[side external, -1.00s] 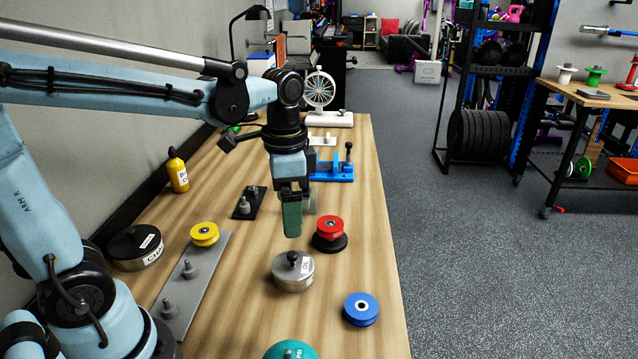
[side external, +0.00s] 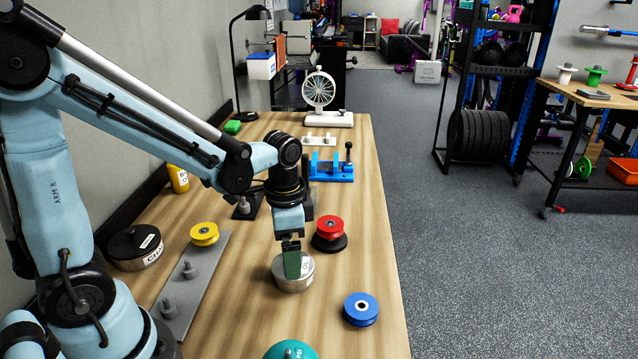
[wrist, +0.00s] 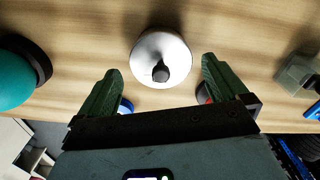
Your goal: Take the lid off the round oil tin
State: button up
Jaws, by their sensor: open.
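The round oil tin (side external: 303,279) is a low silver can on the wooden bench, with "OIL" lettering on its side in the side view. In the wrist view its silver lid (wrist: 149,45) shows from above, with a dark knob (wrist: 161,73) standing up from it. My gripper (side external: 292,276) points down at the tin, and its near green finger hides the knob in the side view. In the wrist view my gripper (wrist: 160,67) is open, with one finger on each side of the tin and nothing between them but the knob and lid. I see no contact.
A red pulley (side external: 329,227) on a black base stands just behind the tin. A blue pulley (side external: 361,309) is at the front right, and a teal round thing (side external: 291,351) at the front edge. A grey plate with pegs (side external: 205,275) and a dark tin (side external: 135,250) lie left.

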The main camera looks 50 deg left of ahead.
jog(key=shift+f, duration=1.1)
jog(key=c, duration=0.8)
jog(key=shift+r, duration=0.15)
